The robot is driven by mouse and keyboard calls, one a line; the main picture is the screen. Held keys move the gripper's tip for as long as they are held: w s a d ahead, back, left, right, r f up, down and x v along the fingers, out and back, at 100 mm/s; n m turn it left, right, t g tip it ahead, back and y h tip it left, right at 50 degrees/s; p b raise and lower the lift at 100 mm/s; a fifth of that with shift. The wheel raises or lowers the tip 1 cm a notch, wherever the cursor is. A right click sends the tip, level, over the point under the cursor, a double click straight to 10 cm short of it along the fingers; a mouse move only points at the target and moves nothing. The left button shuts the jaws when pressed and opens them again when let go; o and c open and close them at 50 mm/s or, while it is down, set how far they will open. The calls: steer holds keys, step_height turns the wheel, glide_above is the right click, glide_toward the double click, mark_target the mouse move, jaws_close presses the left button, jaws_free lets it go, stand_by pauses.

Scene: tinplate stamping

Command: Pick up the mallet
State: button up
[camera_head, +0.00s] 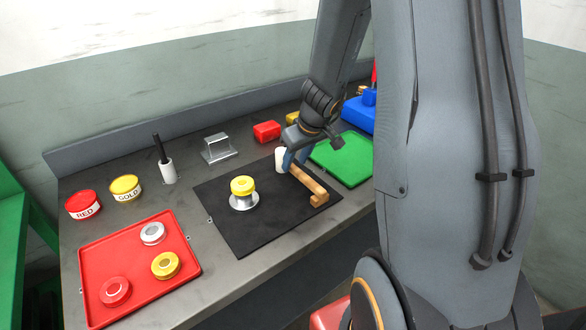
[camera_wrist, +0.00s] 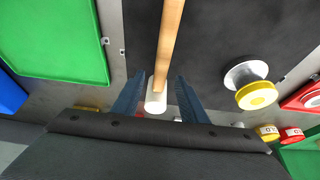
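The mallet (camera_head: 307,181) lies on the black mat (camera_head: 222,200), its long wooden part running toward the front edge with a wooden end piece there. In the wrist view its wooden shaft (camera_wrist: 169,40) runs from the top edge down between my fingers. A white cylinder (camera_head: 281,160) is at the shaft's far end; I cannot tell if it is part of the mallet. My gripper (camera_wrist: 158,88) is open, with one blue finger on each side of the shaft and visible gaps. In the head view my gripper (camera_head: 289,160) is low at the shaft's far end, partly hiding it.
A yellow-topped silver piece (camera_head: 243,193) stands on the mat left of the mallet. A green tray (camera_head: 345,160) is to the right, a red tray (camera_head: 133,283) with several round pieces to the left. A red block (camera_head: 267,131) and a metal block (camera_head: 218,148) stand behind.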

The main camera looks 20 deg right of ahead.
steer(key=shift+x, duration=1)
steer(key=shift+f+b, duration=0.25)
steer(key=shift+b, duration=0.45)
jaws_close()
